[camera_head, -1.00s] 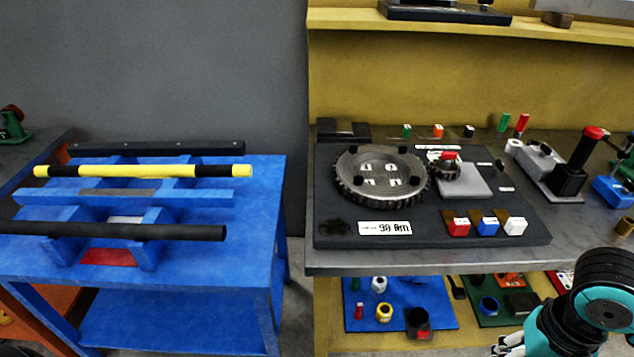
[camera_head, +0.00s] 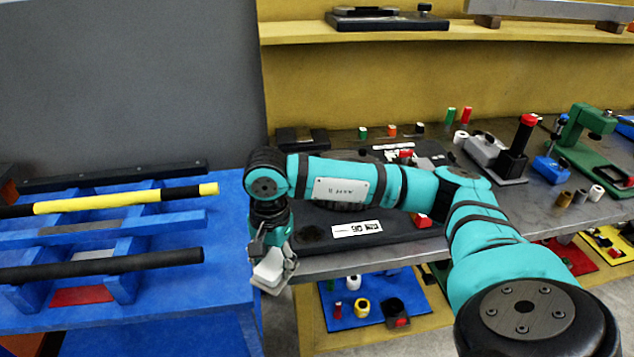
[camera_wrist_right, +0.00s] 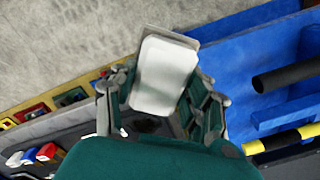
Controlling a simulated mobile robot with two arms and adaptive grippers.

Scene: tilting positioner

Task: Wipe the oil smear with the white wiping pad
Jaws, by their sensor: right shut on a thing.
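The white wiping pad (camera_head: 271,269) is in my right gripper (camera_head: 270,256), held in the air in front of the gap between the blue table and the grey bench. In the wrist view the pad (camera_wrist_right: 163,76) sits between the two fingers of the right gripper (camera_wrist_right: 162,92), which are shut on it. The oil smear (camera_head: 311,233) is a dark, glossy patch on the front left corner of the dark base plate (camera_head: 405,236). The pad is left of the smear, nearer the camera and apart from it. My left gripper is not in view.
My right arm hides most of the large gear. A white label (camera_head: 357,229) lies right of the smear. The blue table (camera_head: 222,225) at left carries a yellow-and-black bar (camera_head: 125,198) and a black bar (camera_head: 110,263). A lower shelf holds small parts on a blue mat (camera_head: 340,312).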

